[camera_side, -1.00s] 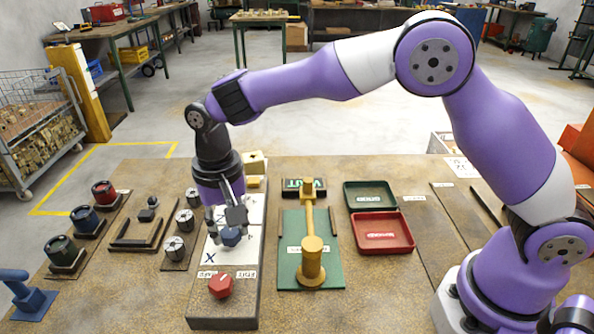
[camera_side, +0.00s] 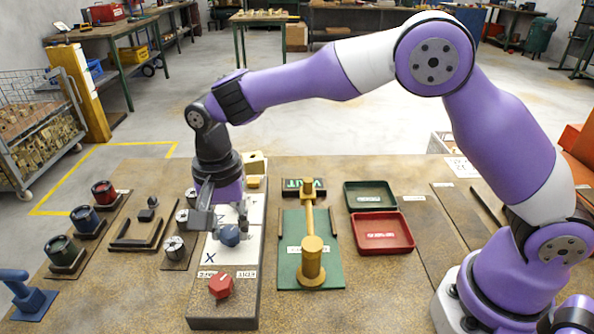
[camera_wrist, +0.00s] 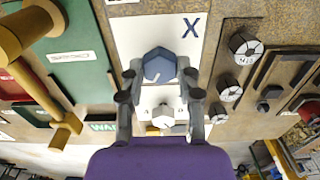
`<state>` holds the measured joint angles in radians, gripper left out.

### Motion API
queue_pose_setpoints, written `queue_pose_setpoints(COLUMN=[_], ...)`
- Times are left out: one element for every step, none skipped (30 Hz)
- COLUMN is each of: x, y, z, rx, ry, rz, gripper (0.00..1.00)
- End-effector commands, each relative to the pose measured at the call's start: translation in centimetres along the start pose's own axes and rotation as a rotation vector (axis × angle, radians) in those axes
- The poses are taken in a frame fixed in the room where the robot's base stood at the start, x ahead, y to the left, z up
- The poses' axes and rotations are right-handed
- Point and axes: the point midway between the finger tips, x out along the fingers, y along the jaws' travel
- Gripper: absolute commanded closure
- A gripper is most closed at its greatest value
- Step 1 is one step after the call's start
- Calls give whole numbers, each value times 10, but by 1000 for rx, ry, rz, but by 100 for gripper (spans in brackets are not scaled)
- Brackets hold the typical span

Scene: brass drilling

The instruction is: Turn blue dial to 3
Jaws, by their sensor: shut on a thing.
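The blue dial (camera_side: 229,235) sits on a white plate marked X on the long grey panel. In the wrist view the blue dial (camera_wrist: 159,64) is a many-sided knob at top centre. My gripper (camera_side: 226,226) points down over it. In the wrist view my gripper (camera_wrist: 159,76) has one finger on each side of the dial, closed against its sides. The dial's pointer and any number 3 around it cannot be made out.
A red knob (camera_side: 221,285) is on the panel's near end. A white knob (camera_wrist: 163,115) lies between my fingers' bases in the wrist view. Left stand several grey knobs (camera_side: 174,247). Right is a green plate with a brass lever (camera_side: 312,260) and a red tray (camera_side: 382,233).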

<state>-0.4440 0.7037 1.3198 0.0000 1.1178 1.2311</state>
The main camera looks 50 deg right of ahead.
Motion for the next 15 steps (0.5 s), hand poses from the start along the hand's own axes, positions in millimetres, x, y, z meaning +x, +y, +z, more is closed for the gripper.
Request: queue_pose_setpoints(x=[2,2,2,2,2,2,2,2,2,2,2,2,1,1,1], y=[0,0,0,0,0,0,0,0,0,0,0,0,0,0,0], z=[0,0,0,0,0,0,0,0,0,0,0,0,0,0,0], rx=[0,0,0,-1,-1,-1,-1,-1,-1,-1,-2,-2,-2,-2,-2], ry=[-1,-1,-1,-1,-1,-1,-1,-1,-1,-1,-1,-1,-1,-1,0], rz=[2,2,2,2,2,2,2,2,2,2,2,2,1,1,1], gripper=[100,100,100,100,100,100,100,100,41,32,32,32,32,32,32])
